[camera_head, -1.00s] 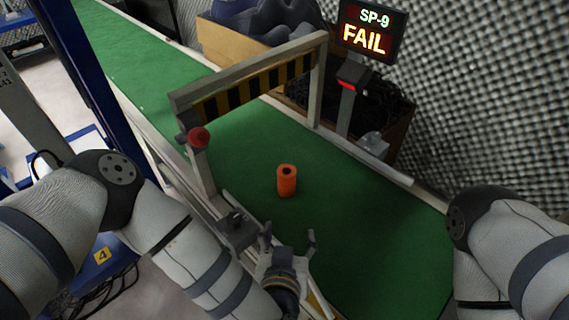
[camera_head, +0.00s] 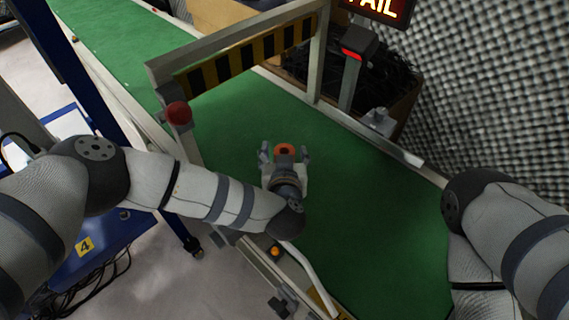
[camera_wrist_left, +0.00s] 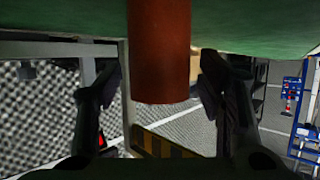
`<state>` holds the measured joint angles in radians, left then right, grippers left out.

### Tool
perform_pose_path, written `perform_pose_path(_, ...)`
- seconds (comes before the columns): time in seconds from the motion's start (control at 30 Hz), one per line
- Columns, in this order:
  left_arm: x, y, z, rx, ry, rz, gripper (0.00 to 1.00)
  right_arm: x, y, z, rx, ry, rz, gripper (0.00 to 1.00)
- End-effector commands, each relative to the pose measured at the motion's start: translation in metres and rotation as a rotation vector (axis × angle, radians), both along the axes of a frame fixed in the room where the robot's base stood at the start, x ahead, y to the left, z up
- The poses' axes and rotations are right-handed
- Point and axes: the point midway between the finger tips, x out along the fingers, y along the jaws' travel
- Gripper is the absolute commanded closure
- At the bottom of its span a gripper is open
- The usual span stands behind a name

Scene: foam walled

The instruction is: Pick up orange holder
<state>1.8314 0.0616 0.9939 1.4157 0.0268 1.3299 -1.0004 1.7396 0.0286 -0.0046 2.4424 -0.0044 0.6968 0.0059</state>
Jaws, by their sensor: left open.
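The orange holder (camera_head: 285,149) stands upright on the green conveyor belt. Its ring-shaped top shows between the fingers of my left gripper (camera_head: 284,156), and its lower part is hidden by the hand. In the left wrist view the holder (camera_wrist_left: 160,50) hangs large in the middle of the upside-down picture. The two dark fingers of my left gripper (camera_wrist_left: 160,95) stand on either side of it, with a gap on each side. My left gripper is open. My right arm shows at the right edge, but its gripper is not in view.
A grey gate with a black-and-yellow striped bar (camera_head: 250,57) spans the belt behind the holder. A red knob (camera_head: 179,112) sits on its left post. A sensor post (camera_head: 351,75) and a metal rail (camera_head: 385,143) line the far side. The belt (camera_head: 370,220) is clear at the right.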

Motion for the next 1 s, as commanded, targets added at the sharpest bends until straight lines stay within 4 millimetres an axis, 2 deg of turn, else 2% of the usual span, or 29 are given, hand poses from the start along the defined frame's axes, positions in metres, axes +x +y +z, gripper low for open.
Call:
perform_pose_path(0.1, 0.000, 0.000, 0.001, 0.000, 0.000, -0.001, 0.40, 0.000, 0.000, 0.000, 0.000, -0.001, 0.000, 0.37)
perform_pose_path(0.33, -0.001, 0.000, 0.001, 0.000, 0.000, -0.001, 0.93, 0.000, 0.000, 0.001, 0.000, -0.001, 0.000, 0.37)
perform_pose_path(0.6, -0.001, 0.000, 0.001, 0.000, -0.001, -0.001, 0.94, 0.000, 0.000, 0.001, 0.000, -0.001, 0.000, 0.37)
perform_pose_path(0.73, 0.000, -0.001, 0.012, -0.001, -0.003, -0.002, 0.94, 0.001, 0.000, 0.004, 0.000, -0.005, 0.000, 0.37)
perform_pose_path(0.87, -0.001, -0.001, 0.040, -0.001, -0.006, -0.003, 0.94, 0.005, 0.000, 0.011, 0.000, -0.015, 0.000, 0.37)
perform_pose_path(1.0, -0.031, -0.014, 0.079, -0.001, -0.006, -0.008, 0.94, 0.010, 0.000, 0.024, 0.000, -0.033, 0.000, 0.37)
